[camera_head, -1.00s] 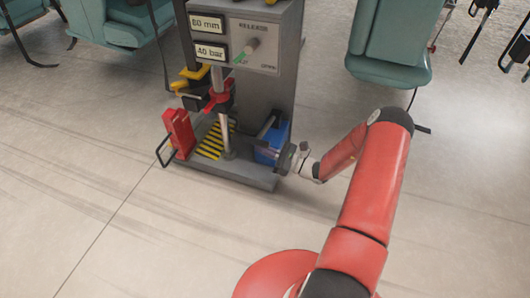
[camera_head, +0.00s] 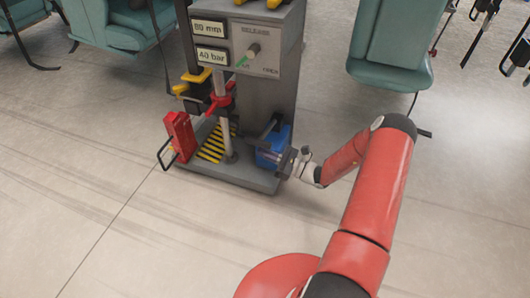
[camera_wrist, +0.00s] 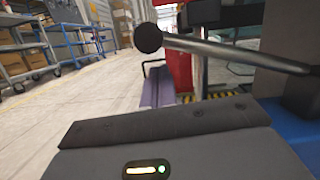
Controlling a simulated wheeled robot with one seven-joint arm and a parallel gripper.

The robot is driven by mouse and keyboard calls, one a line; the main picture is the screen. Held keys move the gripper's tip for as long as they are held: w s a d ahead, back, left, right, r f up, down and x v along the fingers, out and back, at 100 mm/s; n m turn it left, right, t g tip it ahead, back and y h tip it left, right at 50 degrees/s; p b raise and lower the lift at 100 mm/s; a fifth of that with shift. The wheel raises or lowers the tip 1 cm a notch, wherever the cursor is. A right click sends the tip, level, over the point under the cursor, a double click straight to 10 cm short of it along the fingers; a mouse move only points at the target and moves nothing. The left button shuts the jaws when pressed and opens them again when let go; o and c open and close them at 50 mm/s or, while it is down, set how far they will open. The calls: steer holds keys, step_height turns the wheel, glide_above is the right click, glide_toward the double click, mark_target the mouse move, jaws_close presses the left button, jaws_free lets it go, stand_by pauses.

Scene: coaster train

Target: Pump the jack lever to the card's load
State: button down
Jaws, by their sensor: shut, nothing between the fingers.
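The jack (camera_head: 272,145) is a blue block at the right of the grey stand's base. Its lever (camera_wrist: 225,48) is a grey rod with a black ball knob (camera_wrist: 148,38), seen close in the wrist view. The rod slopes slightly down to the right to a dark mount. My gripper (camera_head: 284,162) is at the base's right edge, beside the jack. In the wrist view its purple-grey fingers (camera_wrist: 158,85) are shut and empty, with the lever crossing above them in the picture. Whether they touch the lever I cannot tell. Two plates read about "80 mm" (camera_head: 209,29) and "40 bar" (camera_head: 212,57).
A release knob (camera_head: 253,50) sits on the stand's panel, its green pointer near the left mark. A red block (camera_head: 180,137) with a black wire handle stands at the base's left. Teal seats (camera_head: 390,45) hang behind. The floor in front is clear.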

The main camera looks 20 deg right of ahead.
steer(key=f+v, duration=0.2)
steer(key=v, duration=0.8)
steer(key=shift+f, duration=0.2)
steer(key=shift+w, duration=0.1)
stand_by(0.9)
steer(key=s+a+r+n+g+h+p, duration=0.25)
steer(key=a+r+n+g, duration=0.2)
steer(key=r, duration=0.35)
steer(key=s+a+r+n+g+h+p, duration=0.1)
steer(key=s+a+r+n+g+h, duration=0.15)
steer(key=r+n+g, duration=0.35)
steer(key=s+a+r+n+g+h+p, duration=0.1)
steer(key=s+a+r+n+g+p, duration=0.2)
steer(key=r, duration=0.6)
steer(key=s+r+n+t+h+p, duration=0.2)
steer(key=s+r+n+h, duration=0.3)
steer(key=s+r, duration=0.3)
steer(key=s+r+n+t+h+p, duration=0.3)
steer(key=s+r+n+t+h, duration=0.2)
steer(key=r, duration=0.8)
steer(key=s+a+h, duration=0.1)
steer(key=s, duration=0.1)
steer(key=shift+s+r, duration=0.35)
steer(key=shift+s, duration=0.05)
steer(key=c, duration=2.1)
jaws_free()
steer(key=shift+n, duration=0.25)
